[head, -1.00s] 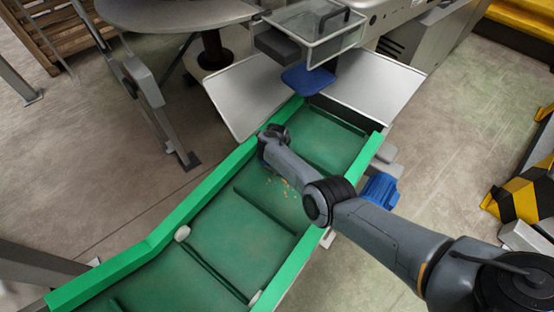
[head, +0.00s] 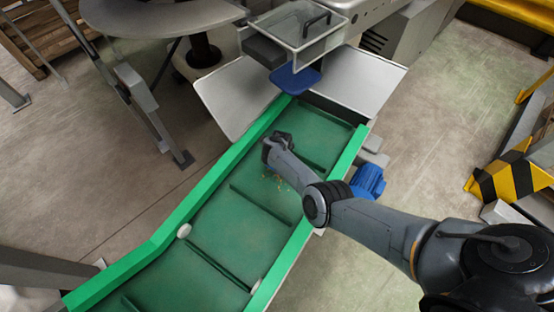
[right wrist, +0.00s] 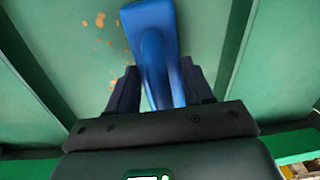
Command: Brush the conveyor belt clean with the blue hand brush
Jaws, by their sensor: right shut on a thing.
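The conveyor belt (head: 205,232) is green with raised cross cleats and bright green side rails, running from lower left to upper middle in the head view. Yellow-brown crumbs (head: 281,182) lie on it beside my right forearm; they also show in the right wrist view (right wrist: 98,20). My right gripper (right wrist: 158,82) is shut on the handle of the blue hand brush (right wrist: 153,25), over the belt. In the head view my right wrist hides the brush, and I cannot tell whether its bristles touch the belt. My left gripper is not in view.
A blue motor (head: 368,181) sits outside the belt's right rail. Metal side plates (head: 237,97) and a clear-sided box (head: 305,30) stand at the belt's upper end. Whitish rollers or knobs (head: 183,230) sit at the rails. A striped yellow-black barrier (head: 510,178) is at right.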

